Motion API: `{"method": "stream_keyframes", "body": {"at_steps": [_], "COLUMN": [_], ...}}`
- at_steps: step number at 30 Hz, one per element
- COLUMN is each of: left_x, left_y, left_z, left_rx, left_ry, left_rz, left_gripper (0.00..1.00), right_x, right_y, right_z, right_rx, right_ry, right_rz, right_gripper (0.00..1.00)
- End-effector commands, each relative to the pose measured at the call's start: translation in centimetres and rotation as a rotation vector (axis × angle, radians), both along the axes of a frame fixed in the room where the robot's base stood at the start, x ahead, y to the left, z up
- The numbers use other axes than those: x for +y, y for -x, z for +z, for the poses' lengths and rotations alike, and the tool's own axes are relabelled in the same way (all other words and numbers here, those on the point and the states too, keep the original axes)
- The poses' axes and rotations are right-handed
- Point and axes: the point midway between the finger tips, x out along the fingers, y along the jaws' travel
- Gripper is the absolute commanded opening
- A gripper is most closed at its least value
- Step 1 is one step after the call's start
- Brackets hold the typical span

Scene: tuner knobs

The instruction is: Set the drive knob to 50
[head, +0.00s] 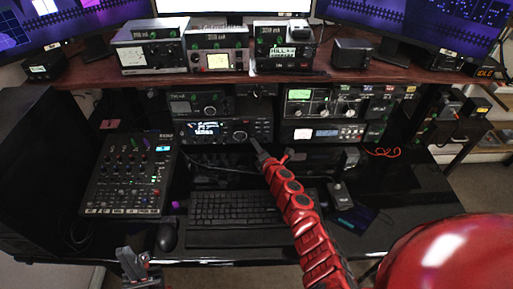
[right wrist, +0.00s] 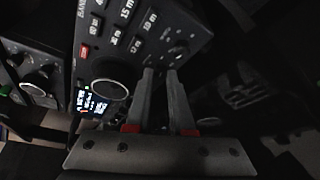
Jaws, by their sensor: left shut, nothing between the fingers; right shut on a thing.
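A black radio (head: 205,131) with a lit display stands on the desk under the shelf. Its face also shows in the right wrist view (right wrist: 140,38), with a large round dial (right wrist: 110,88) and labelled buttons. My right gripper (head: 256,145) reaches the radio's right end. In the right wrist view its fingertips (right wrist: 160,72) are close together at the panel's edge, right of the large dial, shut on a small knob that they mostly hide. I cannot read a drive label or its setting. My left gripper (head: 134,264) is shut and empty, low at the left, in front of the desk.
A mixer (head: 128,175), a keyboard (head: 240,205) and a mouse (head: 167,237) lie on the black desk. More radio units (head: 325,133) stand right of the gripper. The wooden shelf (head: 110,75) overhangs the radios. A small black device (head: 340,195) lies right of my right arm.

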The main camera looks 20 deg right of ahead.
Motion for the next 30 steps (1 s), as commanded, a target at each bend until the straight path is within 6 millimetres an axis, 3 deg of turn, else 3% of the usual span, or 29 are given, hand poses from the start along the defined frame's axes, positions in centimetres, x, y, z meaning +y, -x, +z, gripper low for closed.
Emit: {"method": "stream_keyframes", "body": {"at_steps": [13, 14, 18, 30], "left_x": [0.00, 0.00, 0.00, 0.00], "left_y": [0.00, 0.01, 0.01, 0.00], "left_z": [-0.09, -0.09, -0.09, 0.00], "left_rx": [0.000, 0.000, 0.000, 0.000], "left_ry": [0.000, 0.000, 0.000, 0.000], "left_rz": [0.000, 0.000, 0.000, 0.000], "left_gripper": [0.00, 0.00, 0.00, 0.00], "right_x": [0.03, 0.03, 0.02, -0.16], "right_y": [-0.02, -0.02, -0.01, 0.42], "right_z": [0.06, 0.06, 0.03, -0.03], "right_rx": [-0.003, -0.003, -0.003, 0.000], "right_ry": [-0.008, -0.008, -0.008, -0.005], "right_rz": [0.000, 0.000, 0.000, -0.002], "right_gripper": [0.00, 0.24, 0.50, 0.51]}}
